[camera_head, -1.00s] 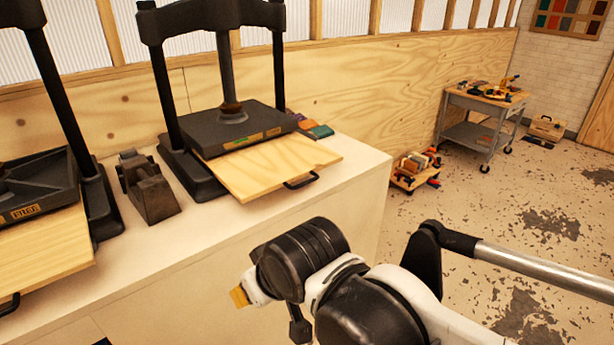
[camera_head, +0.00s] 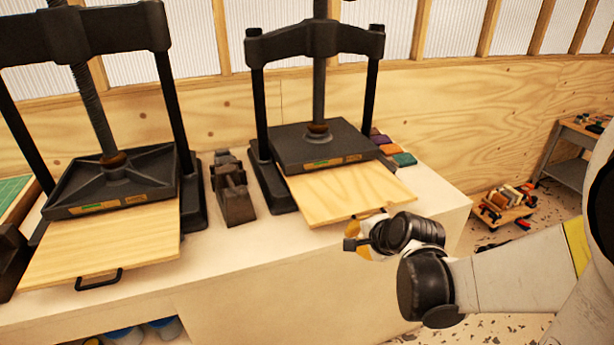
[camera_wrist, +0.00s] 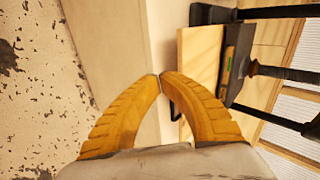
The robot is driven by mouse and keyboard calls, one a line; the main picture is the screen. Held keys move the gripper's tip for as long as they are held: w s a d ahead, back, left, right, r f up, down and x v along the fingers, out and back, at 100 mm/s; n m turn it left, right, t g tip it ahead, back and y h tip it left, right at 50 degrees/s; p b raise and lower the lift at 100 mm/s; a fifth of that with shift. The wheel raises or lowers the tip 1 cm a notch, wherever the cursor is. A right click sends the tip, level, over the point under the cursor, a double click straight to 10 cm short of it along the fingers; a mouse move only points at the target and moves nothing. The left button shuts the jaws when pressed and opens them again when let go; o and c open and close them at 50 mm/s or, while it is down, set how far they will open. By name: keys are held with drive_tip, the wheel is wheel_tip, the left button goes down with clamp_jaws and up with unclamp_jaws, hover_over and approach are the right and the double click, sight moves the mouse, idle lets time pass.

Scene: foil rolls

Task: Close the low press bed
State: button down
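Two dark presses stand on a pale counter, each with a pale wooden bed sticking out at the front. The right press (camera_head: 320,147) has its bed (camera_head: 340,192) out toward me; that bed also shows in the wrist view (camera_wrist: 200,55), with its dark handle (camera_wrist: 176,105) beside my right finger. The left press (camera_head: 115,180) has its bed (camera_head: 105,240) out, with a black handle (camera_head: 99,279). My gripper (camera_head: 354,230) is in front of the right bed's front edge, partly covering it. In the wrist view its yellow fingers (camera_wrist: 160,76) meet at the tips, with nothing visible between them.
A dark metal tool (camera_head: 232,190) stands between the presses. Small coloured blocks (camera_head: 392,150) lie behind the right press. A low dolly with blocks (camera_head: 505,205) is on the floor at right, near a grey cart (camera_head: 572,150). The counter (camera_head: 270,262) is bare in front.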

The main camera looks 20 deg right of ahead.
sight(317, 192)
drive_tip(key=w+d+f+m+b, duration=0.1)
drive_tip(key=w+f+b, duration=0.3)
drive_tip(key=w+f, duration=0.3)
drive_tip(key=shift+w+b, duration=0.3)
drive_tip(key=shift+w, duration=2.1)
drive_tip(key=shift+w, duration=0.1)
drive_tip(key=w, duration=1.7)
drive_tip(key=shift+w+a, duration=0.25)
drive_tip(key=shift+s, duration=0.1)
